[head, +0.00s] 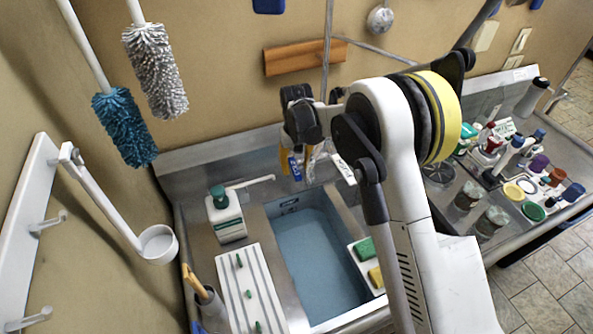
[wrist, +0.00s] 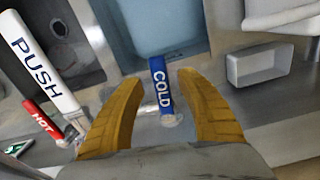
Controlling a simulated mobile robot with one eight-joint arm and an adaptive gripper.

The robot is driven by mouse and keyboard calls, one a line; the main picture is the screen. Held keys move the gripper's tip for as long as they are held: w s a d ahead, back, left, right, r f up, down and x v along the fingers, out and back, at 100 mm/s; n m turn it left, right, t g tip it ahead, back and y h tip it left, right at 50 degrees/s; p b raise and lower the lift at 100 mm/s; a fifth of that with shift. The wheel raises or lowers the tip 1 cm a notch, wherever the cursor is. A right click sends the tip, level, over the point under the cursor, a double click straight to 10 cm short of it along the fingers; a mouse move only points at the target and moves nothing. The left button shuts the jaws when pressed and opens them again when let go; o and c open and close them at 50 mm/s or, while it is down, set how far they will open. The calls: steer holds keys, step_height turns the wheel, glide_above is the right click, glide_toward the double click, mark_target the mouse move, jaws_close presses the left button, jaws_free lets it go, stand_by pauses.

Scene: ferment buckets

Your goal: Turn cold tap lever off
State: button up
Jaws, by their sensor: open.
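The cold tap lever (wrist: 161,88) is a blue bar marked COLD, in the middle of the wrist view. It points up the picture toward the sink basin (wrist: 160,25). My gripper (wrist: 160,80) is open, with one yellow finger on each side of the lever. Gaps show between the lever and both fingers, so it is not clamped. In the head view my gripper (head: 296,160) hangs over the back edge of the basin (head: 312,262). The blue lever (head: 296,170) shows there between the fingers. The tap body is mostly hidden by my arm.
A red HOT lever (wrist: 42,118) and a white PUSH lever (wrist: 38,62) lie left of the left finger. A soap bottle (head: 225,217) and white draining board (head: 248,290) stand left of the basin. Sponges (head: 365,249) lie right. Jars (head: 492,221) and bottles crowd the right counter.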

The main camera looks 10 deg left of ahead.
mark_target(297, 172)
step_height(297, 172, up, 10)
steer(key=shift+r, duration=0.15)
